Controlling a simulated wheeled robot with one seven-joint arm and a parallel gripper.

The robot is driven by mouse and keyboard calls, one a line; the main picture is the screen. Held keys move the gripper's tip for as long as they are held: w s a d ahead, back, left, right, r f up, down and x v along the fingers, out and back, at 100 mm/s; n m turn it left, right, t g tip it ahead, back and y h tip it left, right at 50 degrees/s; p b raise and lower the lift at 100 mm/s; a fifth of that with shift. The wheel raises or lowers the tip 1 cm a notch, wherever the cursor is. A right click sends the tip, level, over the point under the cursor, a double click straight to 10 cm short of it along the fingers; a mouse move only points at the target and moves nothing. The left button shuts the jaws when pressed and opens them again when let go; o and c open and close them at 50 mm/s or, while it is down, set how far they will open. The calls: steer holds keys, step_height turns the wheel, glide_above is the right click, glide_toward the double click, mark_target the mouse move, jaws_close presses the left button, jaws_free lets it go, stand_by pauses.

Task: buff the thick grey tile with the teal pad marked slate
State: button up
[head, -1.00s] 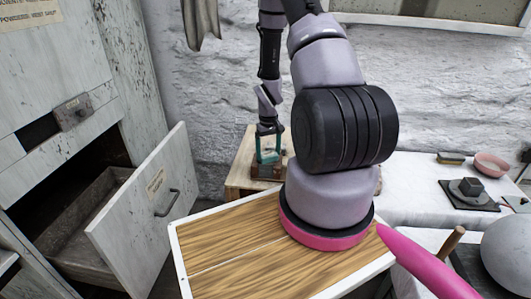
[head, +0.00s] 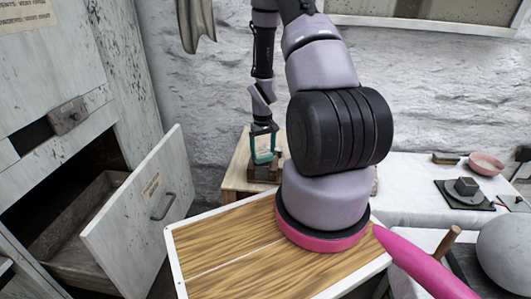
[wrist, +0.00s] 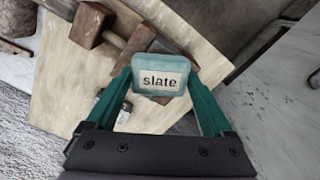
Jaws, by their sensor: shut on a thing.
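My gripper (head: 263,155) is over the small wooden table at the back; in the wrist view its two teal fingers (wrist: 160,84) are closed on the sides of the teal pad (wrist: 161,63). The pad's pale label reads "slate" and faces the wrist camera. In the head view the pad is too small to tell from the fingers. I cannot make out a thick grey tile for certain in either view.
The small wooden table (head: 236,176) bears a brown block (head: 262,173); a wooden mallet (wrist: 92,25) shows in the wrist view. A drawer (head: 140,210) stands open at left.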

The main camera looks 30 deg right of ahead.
steer(key=shift+w+d, duration=0.1)
steer(key=shift+w+d+f, duration=0.1)
steer(key=shift+w+d, duration=0.3)
steer(key=shift+w, duration=0.3)
steer(key=shift+w+d, duration=0.4)
steer(key=shift+w, duration=0.25)
steer(key=shift+f, duration=0.6)
steer(key=shift+a, duration=0.1)
steer(key=shift+a, duration=0.95)
stand_by(1.2)
